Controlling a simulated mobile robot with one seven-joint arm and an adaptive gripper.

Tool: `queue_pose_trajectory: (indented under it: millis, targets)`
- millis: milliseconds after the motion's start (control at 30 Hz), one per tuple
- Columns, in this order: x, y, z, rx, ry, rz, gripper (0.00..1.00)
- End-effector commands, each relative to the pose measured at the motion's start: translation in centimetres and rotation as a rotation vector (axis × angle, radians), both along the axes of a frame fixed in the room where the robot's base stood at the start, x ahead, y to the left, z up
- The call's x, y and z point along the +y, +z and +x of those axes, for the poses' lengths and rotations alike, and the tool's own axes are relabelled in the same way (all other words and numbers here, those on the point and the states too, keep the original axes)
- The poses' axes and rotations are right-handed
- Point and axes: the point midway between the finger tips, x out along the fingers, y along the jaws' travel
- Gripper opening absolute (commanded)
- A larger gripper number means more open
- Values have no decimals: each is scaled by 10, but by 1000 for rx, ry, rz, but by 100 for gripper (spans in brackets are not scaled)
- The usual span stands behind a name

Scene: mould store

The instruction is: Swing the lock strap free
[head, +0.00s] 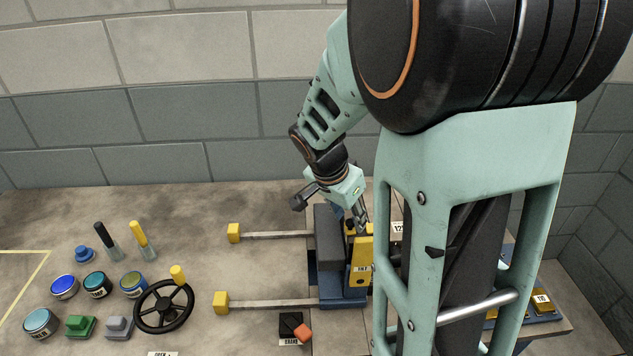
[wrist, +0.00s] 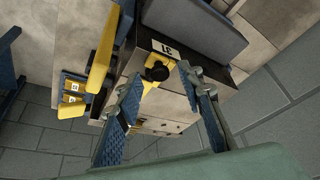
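In the wrist view a yellow strap (wrist: 150,88) with a black knob (wrist: 157,71) shows beside a label reading 31; I take it to be the lock strap. My gripper (wrist: 163,76) is open, with its two fingers spread on either side of the knob. I cannot tell whether either finger touches it. In the head view my gripper (head: 353,214) points down over the blue and grey fixture, close to a yellow part (head: 361,254) labelled TILT. The strap cannot be made out clearly there, being partly behind my arm.
Two metal bars with yellow ends (head: 221,302) reach left from the fixture. A brick wall stands behind.

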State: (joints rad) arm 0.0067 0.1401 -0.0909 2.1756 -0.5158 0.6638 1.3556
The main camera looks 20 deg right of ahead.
Motion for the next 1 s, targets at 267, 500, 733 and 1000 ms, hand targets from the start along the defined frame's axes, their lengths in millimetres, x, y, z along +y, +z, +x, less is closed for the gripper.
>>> queue_pose_trajectory:
  millis: [267,500,733,1000]
  targets:
    - [-2,-5,1,0,1,0,35]
    - [-2,-5,1,0,1,0,18]
    - [-2,-5,1,0,1,0,0]
    - [-2,-5,1,0,0,0,0]
